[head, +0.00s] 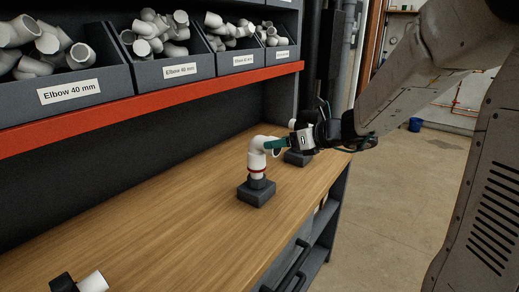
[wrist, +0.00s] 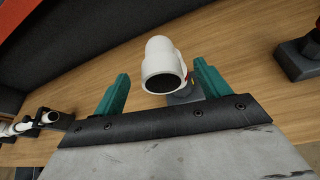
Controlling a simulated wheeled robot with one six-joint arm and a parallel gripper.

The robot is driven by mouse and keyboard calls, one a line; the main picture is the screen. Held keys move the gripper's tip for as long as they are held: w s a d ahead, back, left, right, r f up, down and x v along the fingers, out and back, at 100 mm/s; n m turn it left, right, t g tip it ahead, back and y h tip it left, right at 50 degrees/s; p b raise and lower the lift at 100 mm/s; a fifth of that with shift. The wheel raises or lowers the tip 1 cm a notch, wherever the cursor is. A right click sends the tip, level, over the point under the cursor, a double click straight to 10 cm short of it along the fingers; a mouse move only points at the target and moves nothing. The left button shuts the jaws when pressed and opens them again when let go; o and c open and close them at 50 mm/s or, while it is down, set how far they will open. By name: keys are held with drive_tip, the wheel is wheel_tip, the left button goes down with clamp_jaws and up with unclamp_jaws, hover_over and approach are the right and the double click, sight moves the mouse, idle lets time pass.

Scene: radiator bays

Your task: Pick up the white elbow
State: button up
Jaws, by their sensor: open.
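A white elbow (head: 263,143) sits on top of a white upright pipe (head: 257,163) with a red ring, held in a dark block (head: 257,192) on the workbench. In the wrist view the elbow (wrist: 163,64) shows its dark open end toward me, between and beyond the two green fingers. My gripper (head: 274,147) comes from the right at the elbow's height. In the wrist view my gripper (wrist: 160,88) is open, with one finger on each side of the elbow. I cannot tell whether either finger touches it.
Grey bins of elbows (head: 159,69) stand on a red-edged shelf (head: 160,107) above the wooden bench (head: 165,205). A second dark block (head: 298,158) stands behind my gripper. A white pipe piece with a black part (head: 88,284) lies at the near left.

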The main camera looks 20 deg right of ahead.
sight(263, 151)
drive_tip(key=x, duration=0.5)
drive_tip(key=shift+w+a, duration=0.15)
drive_tip(key=shift+w, duration=0.15)
drive_tip(key=c, duration=1.1)
